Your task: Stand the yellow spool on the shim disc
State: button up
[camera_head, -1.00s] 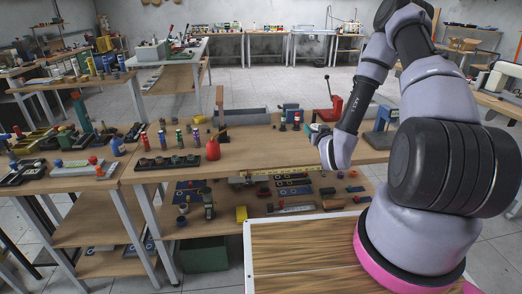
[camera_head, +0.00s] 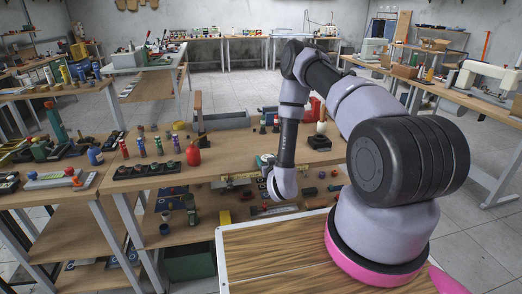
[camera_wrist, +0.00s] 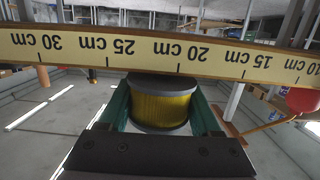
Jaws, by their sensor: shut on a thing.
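The yellow spool (camera_wrist: 160,108) has a ribbed yellow middle and dark flat ends. In the wrist view it sits between the two green fingers of my gripper (camera_wrist: 160,112), which is shut on it. The spool looks upright in that view and shows close to the bench's ruler strip. In the head view my gripper (camera_head: 265,160) is small, by the front edge of the middle bench; the spool cannot be made out there. I cannot pick out the shim disc for certain in either view.
A yellow ruler strip (camera_wrist: 180,50) crosses the wrist view and lies along the front of the bench (camera_head: 225,160). A red rounded object (camera_head: 193,153) stands on the bench, left of my gripper. The lower shelf holds several small parts. A green crate (camera_head: 190,262) sits below.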

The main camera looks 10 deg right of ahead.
aim_at(262, 153)
jog(key=w, duration=0.8)
jog(key=shift+w, duration=0.35)
jog(key=shift+f, duration=0.1)
jog(key=shift+f, duration=0.15)
jog(key=o, duration=1.5)
jog(key=shift+s, duration=0.1)
